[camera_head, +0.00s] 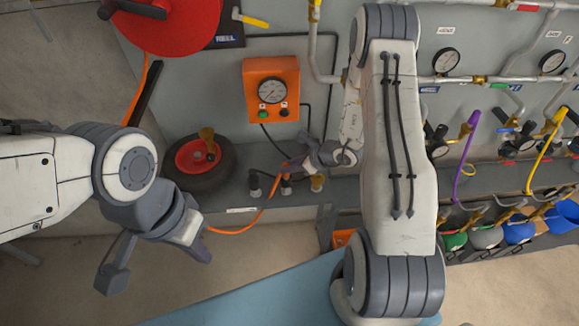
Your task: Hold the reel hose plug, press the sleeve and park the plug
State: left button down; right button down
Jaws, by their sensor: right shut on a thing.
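The red hose reel (172,22) is at the upper left. Its orange hose (262,212) runs along the bench up to my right gripper (292,166). My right gripper is shut on the hose plug at the hose's end, just above the bench; the plug is small and largely hidden by the fingers. Dark fittings (255,187) and a brass fitting (317,183) stand on the bench below and beside it. The sleeve is too small to make out. My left gripper (152,262) is open and empty at the lower left, in front of the bench and apart from the hose.
An orange gauge box (271,90) hangs on the wall above the bench. A black wheel with a red hub (199,165) and a brass valve lies left of the fittings. Pipes, gauges (446,61), coloured hoses and several bins (519,230) fill the right side.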

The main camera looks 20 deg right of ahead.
jog(key=shift+b, duration=0.3)
dwell(0.7)
jog(key=shift+f, duration=0.15)
jog(key=shift+f+b, duration=0.3)
jog(key=shift+b, duration=0.35)
jog(key=shift+f+b, duration=0.4)
jog(key=shift+b, duration=0.25)
dwell(0.4)
jog(key=c, duration=0.6)
grip_release()
